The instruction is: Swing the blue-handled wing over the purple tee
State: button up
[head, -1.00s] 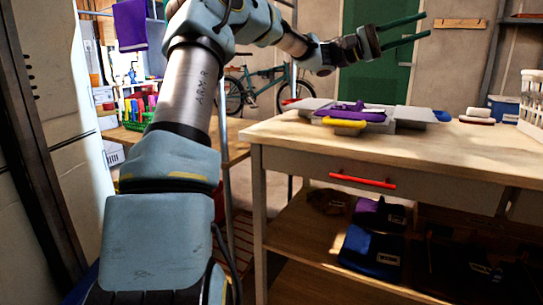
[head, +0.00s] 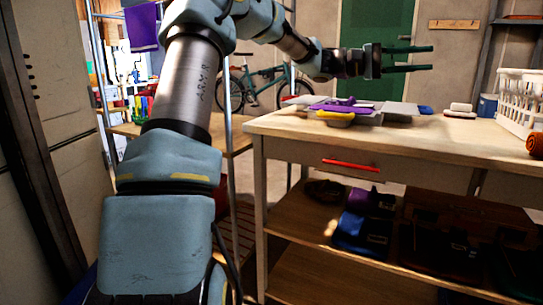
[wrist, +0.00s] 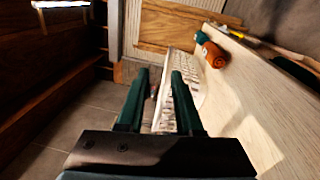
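The purple tee (head: 342,105) lies on a grey folding board (head: 400,108) on the left part of the worktop. A yellow handle (head: 335,118) shows at the board's near edge. A blue handle (head: 426,110) shows at the board's right side, on the grey wing there. The board looks flat, with thin detail hard to make out. My gripper (head: 431,58) is above the board, its green fingers pointing right, apart and empty. In the wrist view, the open fingers (wrist: 159,85) have nothing between them, and the board and tee are not seen.
The wooden worktop (head: 440,135) has clear space right of the board. A drawer with a red handle (head: 350,165) is below.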

jog(key=s+a+f+n+t+y, duration=0.1)
jog(key=s+a+f+t+y, duration=0.25)
jog(key=f, duration=0.75)
jog(key=a+f+n+t+y, duration=0.2)
jog(key=a+f+y, duration=0.35)
jog(key=f, duration=0.45)
jog(key=s+a+f+t+y, duration=0.1)
jog(key=s+a+f+y, duration=0.25)
jog(key=a, duration=0.65)
jog(key=s+a+f+t+y, duration=0.2)
jog(key=a+f, duration=0.3)
jog(key=a, duration=0.5)
jog(key=s+a+f+t+y, duration=0.1)
jog(key=s+a+f+y, duration=0.3)
jog(key=a, duration=0.6)
notch_tip(320, 180, up, 22)
jog(key=h+p, duration=0.1)
jog(key=p, duration=2.2)
jog(key=shift+w+a+r, duration=0.15)
jog(key=shift+w+a, duration=0.05)
jog(key=shift+a, duration=0.2)
